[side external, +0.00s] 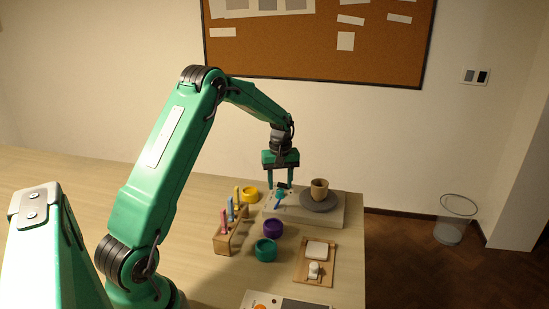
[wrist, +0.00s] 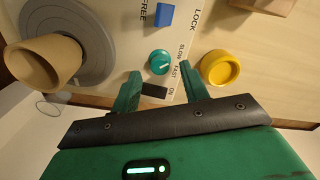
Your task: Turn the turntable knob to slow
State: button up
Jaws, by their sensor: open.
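The turntable is a pale box (side external: 331,217) with a grey round plate (side external: 309,206) that bears a brown cup (side external: 319,189); plate (wrist: 99,63) and cup (wrist: 45,68) also show at left in the wrist view. The teal knob (wrist: 159,63) has a white mark that seems to point toward FAST; the exact setting is hard to tell. SLOW and FAST are printed to its right. My gripper (wrist: 159,74) is open, its fingertips on either side of the near edge of the knob, with no clear contact. In the side view my gripper (side external: 281,186) points down over the panel.
A blue switch piece (wrist: 165,15) sits between FREE and LOCK. A black switch (wrist: 155,90) is beside ON, between my fingers. A yellow pot (wrist: 220,68) stands close to the right finger. Purple (side external: 273,228) and teal (side external: 265,250) pots and a wooden tool holder (side external: 229,240) stand nearby.

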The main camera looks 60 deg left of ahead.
aim_at(281, 191)
jog(key=shift+r, duration=2.75)
jog(key=shift+d+r, duration=0.2)
jog(key=shift+r, duration=0.05)
jog(key=s+d+r+m+t, duration=0.1)
jog(key=s+d+r+m, duration=0.25)
jog(key=d+r, duration=0.3)
jog(key=s+d+r+m+t, duration=0.2)
jog(key=s+d+r+m, duration=0.1)
jog(key=s+d+r, duration=0.3)
jog(key=s+d+m+t, duration=0.1)
jog(key=s+d+m, duration=0.2)
jog(key=s+d, duration=0.2)
jog(key=s+d+m+t, duration=0.1)
jog(key=s+d+m, duration=0.3)
jog(key=s, duration=0.6)
jog(key=shift+s+d+t, duration=0.25)
jog(key=shift+d+t, duration=0.05)
jog(key=shift+d, duration=0.75)
